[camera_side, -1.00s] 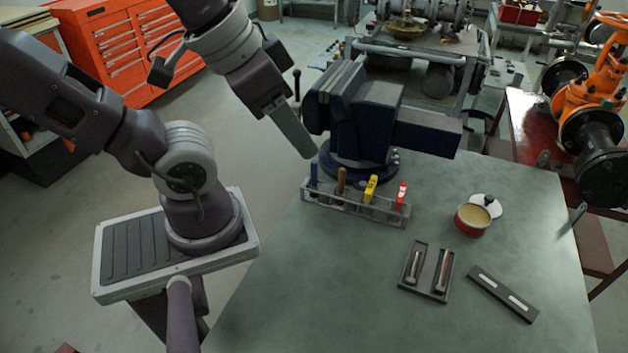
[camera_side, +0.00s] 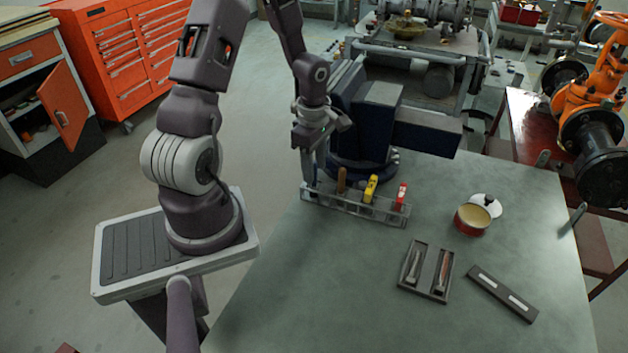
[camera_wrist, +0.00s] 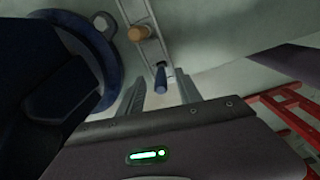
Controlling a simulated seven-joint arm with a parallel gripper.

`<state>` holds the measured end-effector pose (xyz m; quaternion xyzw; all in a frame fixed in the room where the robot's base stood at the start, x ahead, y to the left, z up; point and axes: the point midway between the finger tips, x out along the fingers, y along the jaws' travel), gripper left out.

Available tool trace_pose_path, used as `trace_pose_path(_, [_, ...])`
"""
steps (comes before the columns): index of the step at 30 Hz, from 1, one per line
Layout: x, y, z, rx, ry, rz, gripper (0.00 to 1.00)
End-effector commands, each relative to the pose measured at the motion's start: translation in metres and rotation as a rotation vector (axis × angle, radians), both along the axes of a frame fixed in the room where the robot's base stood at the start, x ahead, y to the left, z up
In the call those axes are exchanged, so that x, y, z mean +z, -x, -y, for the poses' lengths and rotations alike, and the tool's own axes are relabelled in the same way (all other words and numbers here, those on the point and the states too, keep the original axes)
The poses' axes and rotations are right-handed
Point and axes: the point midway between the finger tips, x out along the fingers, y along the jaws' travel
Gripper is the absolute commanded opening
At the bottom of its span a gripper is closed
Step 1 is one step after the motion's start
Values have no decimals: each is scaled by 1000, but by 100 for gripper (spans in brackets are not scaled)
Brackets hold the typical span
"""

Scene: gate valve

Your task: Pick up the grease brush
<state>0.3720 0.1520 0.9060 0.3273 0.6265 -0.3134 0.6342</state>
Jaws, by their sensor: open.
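I cannot tell which tool is the grease brush; its bristles are not clear in any view. A rack (camera_side: 355,206) holds a wooden-handled tool (camera_side: 342,180), a yellow-handled tool (camera_side: 370,188) and a red-and-white one (camera_side: 401,196), all upright. A blue-handled tool (camera_wrist: 161,78) stands at the rack's left end; my gripper hides it in the side view. My gripper (camera_side: 309,180) points down over that end, open. In the wrist view the blue handle lies between its spread fingers (camera_wrist: 160,95), with the wooden handle (camera_wrist: 138,33) beyond. Contact is not visible.
A blue vise (camera_side: 370,115) stands close behind the rack. A red tin (camera_side: 472,220) with pale contents, a two-slot tray (camera_side: 427,294) with two tools, and a dark bar (camera_side: 502,294) lie to the right. The table's front middle is clear.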

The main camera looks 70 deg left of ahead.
Motion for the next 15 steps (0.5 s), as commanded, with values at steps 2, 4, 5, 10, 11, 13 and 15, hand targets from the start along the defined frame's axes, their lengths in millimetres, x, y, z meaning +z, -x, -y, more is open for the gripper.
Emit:
trace_pose_path(2, [-15, 1, 1, -2, 3, -4, 42])
trace_pose_path(4, [-23, 1, 1, -2, 2, -3, 42])
trace_pose_path(5, [-25, 1, 1, -2, 2, -2, 42])
trace_pose_path(10, [-26, 0, 0, -1, 0, 0, 42])
trace_pose_path(11, [-26, 0, 0, -1, 0, 0, 42])
trace_pose_path(13, [-26, 0, 0, -2, 0, 0, 32])
trace_pose_path(15, [-26, 0, 0, -2, 0, 0, 18])
